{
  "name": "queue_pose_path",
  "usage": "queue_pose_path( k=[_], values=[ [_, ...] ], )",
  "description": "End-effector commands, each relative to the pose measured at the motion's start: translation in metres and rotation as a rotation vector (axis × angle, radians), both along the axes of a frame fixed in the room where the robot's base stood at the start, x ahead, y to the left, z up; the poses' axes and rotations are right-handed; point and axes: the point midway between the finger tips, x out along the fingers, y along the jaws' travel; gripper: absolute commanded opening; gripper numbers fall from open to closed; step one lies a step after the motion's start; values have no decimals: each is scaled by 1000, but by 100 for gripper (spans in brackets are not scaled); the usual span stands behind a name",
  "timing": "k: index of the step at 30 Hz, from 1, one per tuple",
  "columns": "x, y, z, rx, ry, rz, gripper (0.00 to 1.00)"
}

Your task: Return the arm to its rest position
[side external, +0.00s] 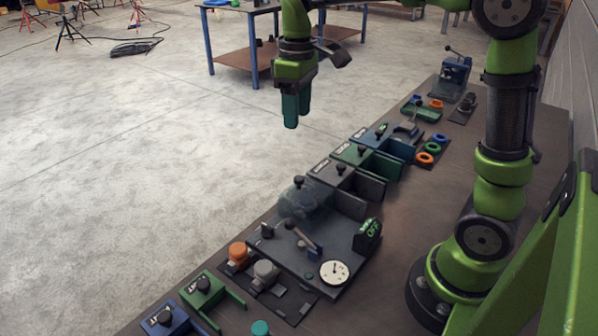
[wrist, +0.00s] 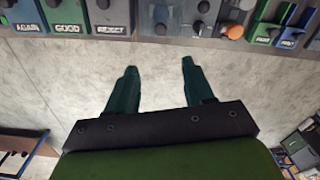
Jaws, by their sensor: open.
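My gripper (side external: 291,108) hangs pointing down in the side external view, above and beyond the far edge of the workbench (side external: 405,225). In the wrist view, the two dark teal fingers of my gripper (wrist: 157,80) are spread apart with bare concrete floor between them. Nothing is held. The gripper touches nothing that I can see.
Labelled bins stand along the bench edge, among them a green one (side external: 362,156). A dark panel (side external: 300,250) with a dial (side external: 334,272) and a green "OFF" display (side external: 367,235) lies nearer. Coloured rings (side external: 425,158) lie to the right. Another table (side external: 243,62) stands behind.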

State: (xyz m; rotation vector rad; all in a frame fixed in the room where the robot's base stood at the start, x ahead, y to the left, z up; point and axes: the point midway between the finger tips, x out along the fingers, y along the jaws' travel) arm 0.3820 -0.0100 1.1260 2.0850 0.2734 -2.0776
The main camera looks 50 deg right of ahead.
Motion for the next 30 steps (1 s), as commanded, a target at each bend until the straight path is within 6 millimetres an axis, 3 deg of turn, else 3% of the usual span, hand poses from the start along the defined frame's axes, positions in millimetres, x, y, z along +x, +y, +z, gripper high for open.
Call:
queue_pose_path(
  k=[7,20,23,30],
  values=[
    [0,0,16,0,0,0,52],
    [5,-1,8,-4,-26,-65,52],
    [-5,4,-3,20,-68,-154,52],
    [-61,24,-8,151,-267,-399,52]
  ],
)
